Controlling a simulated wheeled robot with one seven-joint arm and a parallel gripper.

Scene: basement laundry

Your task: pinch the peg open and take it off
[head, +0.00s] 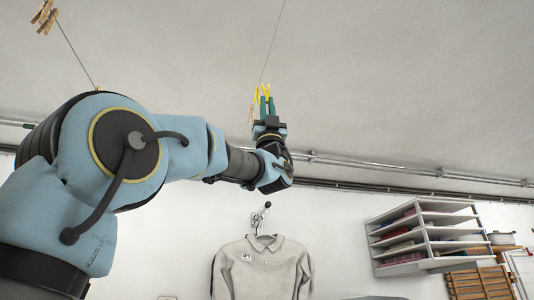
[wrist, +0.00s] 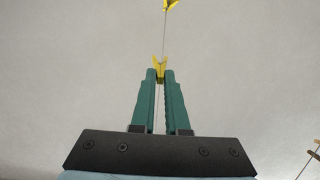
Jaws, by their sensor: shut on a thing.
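A yellow peg (wrist: 160,72) sits between the tips of my gripper (wrist: 160,76) in the wrist view, with its ends spread in a V above the green fingers. The fingers are shut on it. A thin line (wrist: 164,35) runs up from the peg, and it appears behind the peg too. In the head view, my gripper (head: 267,105) is raised toward the ceiling, with the yellow peg (head: 265,91) at its tips. Whether the peg still grips the line is hidden by the fingers.
Another yellow peg (wrist: 171,5) is on the line at the top of the wrist view. Wooden pegs (head: 45,16) hang on a line at upper left. A metal pipe (head: 400,167) runs along the wall above a hanging grey shirt (head: 262,268) and a shelf rack (head: 425,235).

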